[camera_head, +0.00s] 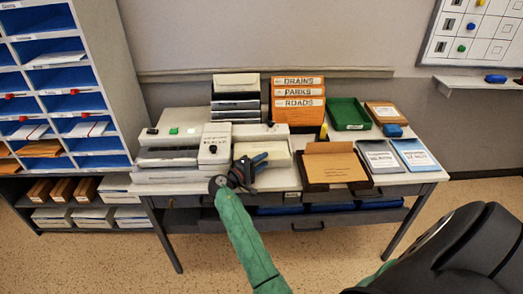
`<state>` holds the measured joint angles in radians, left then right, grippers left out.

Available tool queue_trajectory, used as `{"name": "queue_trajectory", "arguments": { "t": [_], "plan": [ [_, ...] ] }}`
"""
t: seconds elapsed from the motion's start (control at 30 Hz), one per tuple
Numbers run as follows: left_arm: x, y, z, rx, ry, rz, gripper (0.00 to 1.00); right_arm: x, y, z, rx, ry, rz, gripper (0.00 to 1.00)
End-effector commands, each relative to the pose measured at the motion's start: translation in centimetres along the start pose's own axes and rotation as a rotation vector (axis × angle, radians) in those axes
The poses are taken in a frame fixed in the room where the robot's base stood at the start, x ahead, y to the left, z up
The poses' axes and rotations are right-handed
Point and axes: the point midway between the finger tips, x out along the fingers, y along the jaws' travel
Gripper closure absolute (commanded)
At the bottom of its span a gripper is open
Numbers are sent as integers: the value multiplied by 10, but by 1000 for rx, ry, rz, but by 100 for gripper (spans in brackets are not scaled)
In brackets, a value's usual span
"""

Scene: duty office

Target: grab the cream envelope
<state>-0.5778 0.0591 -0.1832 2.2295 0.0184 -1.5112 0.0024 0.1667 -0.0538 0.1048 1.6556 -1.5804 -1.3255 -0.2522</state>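A pale cream, flat-faced piece (277,153), which looks like the cream envelope, lies near the middle of the desk. My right gripper (262,162) is in front of its left part and hides some of it. The gripper's dark and blue fingers point right and look apart, with nothing seen between them. I cannot tell whether they touch the cream piece. My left gripper is not in view.
A grey box with a dial (214,146) stands just left of the gripper. A brown tray (317,185) with a tan envelope lies to its right. Orange folders (298,97), a dark stack with a pale top (236,86) and a green tray (348,113) stand behind.

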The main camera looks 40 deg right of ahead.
Motion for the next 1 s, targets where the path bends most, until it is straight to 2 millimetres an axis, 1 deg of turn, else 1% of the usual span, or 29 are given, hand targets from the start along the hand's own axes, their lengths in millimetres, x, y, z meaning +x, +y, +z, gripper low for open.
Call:
{"name": "queue_trajectory", "arguments": {
  "t": [0.27, 0.3, 0.43, 0.77, 0.93, 0.97, 1.0],
  "plan": [
    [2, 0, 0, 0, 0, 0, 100, 2, 0, 0, 0, 0, 0, 66],
    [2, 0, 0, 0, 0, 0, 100, 2, 0, 0, 0, 0, 0, 74],
    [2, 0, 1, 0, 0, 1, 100, 2, 0, 0, 0, 0, 0, 100],
    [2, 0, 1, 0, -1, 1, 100, 2, 0, 0, 0, 0, 0, 100],
    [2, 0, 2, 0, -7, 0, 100, 2, 6, 0, 1, 0, 0, 100],
    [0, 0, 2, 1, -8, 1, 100, 2, 8, 0, 1, 0, 0, 100],
    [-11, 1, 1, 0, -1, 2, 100, 2, 12, 0, 2, 0, 0, 100]
  ]
}}
